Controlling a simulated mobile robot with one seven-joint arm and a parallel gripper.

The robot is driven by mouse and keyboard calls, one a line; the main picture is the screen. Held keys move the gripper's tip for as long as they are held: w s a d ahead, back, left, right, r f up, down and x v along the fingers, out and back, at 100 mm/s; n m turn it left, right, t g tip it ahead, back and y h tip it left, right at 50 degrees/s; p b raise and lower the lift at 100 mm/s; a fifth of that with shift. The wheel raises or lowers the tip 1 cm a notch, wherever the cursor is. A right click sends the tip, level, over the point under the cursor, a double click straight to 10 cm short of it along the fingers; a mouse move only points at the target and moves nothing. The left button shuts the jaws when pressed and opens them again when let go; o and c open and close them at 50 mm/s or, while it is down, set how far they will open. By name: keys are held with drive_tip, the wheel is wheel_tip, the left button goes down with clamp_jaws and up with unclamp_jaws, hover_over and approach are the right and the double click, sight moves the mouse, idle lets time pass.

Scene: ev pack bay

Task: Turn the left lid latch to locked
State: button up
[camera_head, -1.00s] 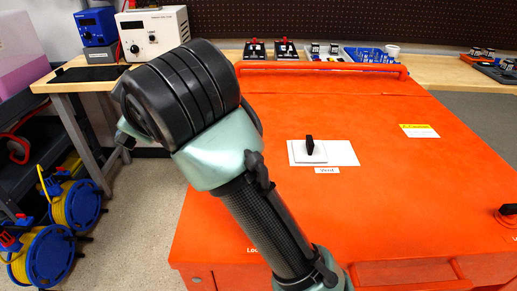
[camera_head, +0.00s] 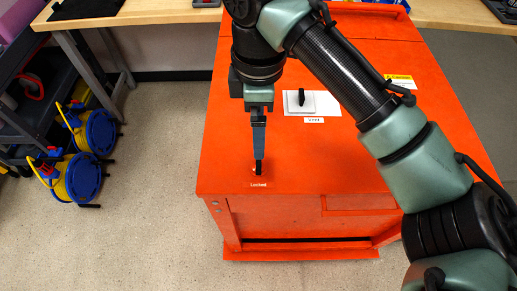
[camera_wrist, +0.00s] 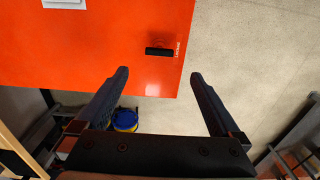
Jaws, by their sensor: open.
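The left lid latch (camera_head: 258,167) is a small black handle near the front left corner of the orange lid (camera_head: 320,155). A white "Locked" label (camera_head: 259,184) lies just in front of it. In the wrist view my gripper (camera_wrist: 158,75) is open with nothing between the fingers. Contact with the latch is not visible.
A black-handled vent piece (camera_head: 301,97) on a white plate stands farther back on the lid, with a yellow caution label (camera_head: 398,81) to its right. Blue and yellow cable reels (camera_head: 78,177) stand on the floor at left. A wooden bench (camera_head: 150,16) runs behind.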

sight(259, 164)
wheel_tip(259, 164, down, 11)
drive_tip(key=shift+r, duration=0.1)
idle(0.3)
drive_tip(key=c, duration=1.4)
